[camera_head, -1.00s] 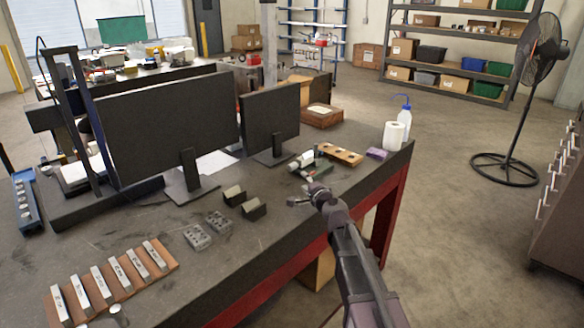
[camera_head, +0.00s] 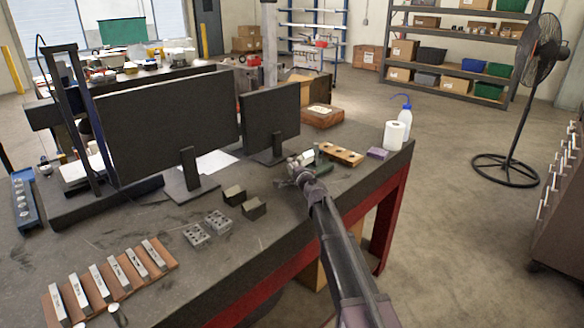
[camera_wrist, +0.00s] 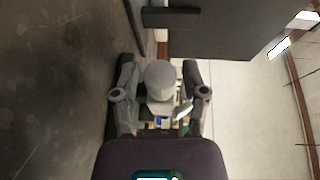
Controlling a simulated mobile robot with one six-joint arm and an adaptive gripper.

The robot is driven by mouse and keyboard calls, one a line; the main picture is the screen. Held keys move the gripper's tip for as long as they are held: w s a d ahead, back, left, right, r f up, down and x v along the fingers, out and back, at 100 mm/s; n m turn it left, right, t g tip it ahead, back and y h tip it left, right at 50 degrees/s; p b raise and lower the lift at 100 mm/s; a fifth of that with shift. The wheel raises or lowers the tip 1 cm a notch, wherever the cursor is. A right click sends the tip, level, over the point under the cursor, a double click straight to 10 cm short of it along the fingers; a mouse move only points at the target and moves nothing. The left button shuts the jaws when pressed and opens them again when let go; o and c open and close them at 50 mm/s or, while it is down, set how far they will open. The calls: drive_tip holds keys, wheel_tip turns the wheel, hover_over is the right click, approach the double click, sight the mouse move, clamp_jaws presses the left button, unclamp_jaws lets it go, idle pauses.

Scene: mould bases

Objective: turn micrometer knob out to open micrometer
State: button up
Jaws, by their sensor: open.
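The micrometer, with a pale cylinder (camera_head: 306,157) and a dark green part (camera_head: 322,168), lies on the bench beyond my gripper, which partly hides it in the head view. My gripper (camera_head: 292,176) is over the bench near its right edge. In the wrist view, my gripper (camera_wrist: 160,66) is open, with one finger on each side of a light grey round-ended cylinder (camera_wrist: 160,80) that looks like the micrometer knob. Gaps show between it and the fingers. I cannot tell its depth relative to the fingertips. The rest of the micrometer is mostly hidden.
Two monitors (camera_head: 168,125) (camera_head: 271,120) stand on the bench (camera_head: 150,225). Dark V-blocks (camera_head: 253,208) and grey drilled blocks (camera_head: 218,222) lie left of my arm. A wooden block (camera_head: 341,154), a purple block (camera_head: 377,153), a paper roll (camera_head: 394,135) and a bottle (camera_head: 405,115) are at the right.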

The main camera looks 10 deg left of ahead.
drive_tip(key=shift+x, duration=0.9)
clamp_jaws()
drive_tip(key=shift+d, duration=0.25)
drive_tip(key=shift+a, duration=0.2)
drive_tip(key=shift+a, duration=0.1)
drive_tip(key=shift+s, duration=0.1)
idle(0.8)
